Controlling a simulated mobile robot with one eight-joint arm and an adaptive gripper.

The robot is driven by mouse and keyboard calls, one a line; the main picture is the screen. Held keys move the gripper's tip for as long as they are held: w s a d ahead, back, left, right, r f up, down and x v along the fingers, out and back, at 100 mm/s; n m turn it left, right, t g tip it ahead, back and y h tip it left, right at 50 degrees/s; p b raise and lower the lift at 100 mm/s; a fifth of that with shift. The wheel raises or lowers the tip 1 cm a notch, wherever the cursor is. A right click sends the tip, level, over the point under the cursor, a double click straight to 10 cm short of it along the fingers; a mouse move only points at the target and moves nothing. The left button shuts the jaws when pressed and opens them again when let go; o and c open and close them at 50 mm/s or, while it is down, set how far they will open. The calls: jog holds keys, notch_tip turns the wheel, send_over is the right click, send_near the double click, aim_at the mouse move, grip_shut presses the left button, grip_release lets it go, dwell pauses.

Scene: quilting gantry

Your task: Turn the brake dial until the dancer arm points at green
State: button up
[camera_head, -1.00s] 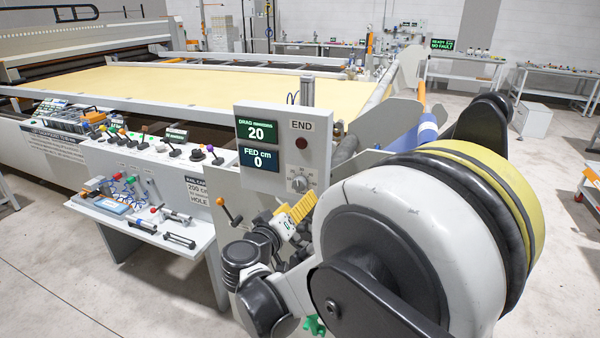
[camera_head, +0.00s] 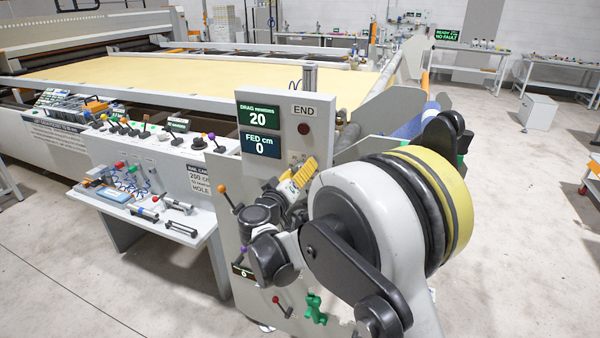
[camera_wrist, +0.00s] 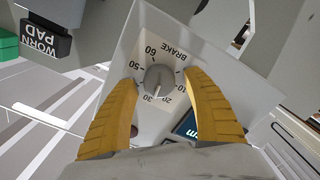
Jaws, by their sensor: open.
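The brake dial (camera_wrist: 160,80) is a round grey knob on a light plate marked BRAKE, with numbers around it. Its pale mark points to the lower side in the wrist view, near 20 and 30. My gripper (camera_wrist: 161,84) is open, with one yellow finger on each side of the knob and visible gaps between. In the head view my gripper (camera_head: 301,174) covers most of the dial, below the END label. The drag display (camera_head: 258,115) reads 20. I cannot make out the dancer arm or a green mark for it.
The FED display (camera_head: 260,145) reads 0. A red lamp (camera_head: 303,128) is on the same panel. A side table (camera_head: 150,212) with tools stands left of the panel. A dark WORN PAD block (camera_wrist: 45,38) shows in the wrist view.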

jog(key=shift+c, duration=0.4)
jog(key=c, duration=1.1)
jog(key=shift+m, duration=0.4)
jog(key=m, duration=0.5)
jog(key=shift+d+r+m+b, duration=0.1)
jog(key=shift+m+b, duration=0.3)
jog(key=o, duration=1.2)
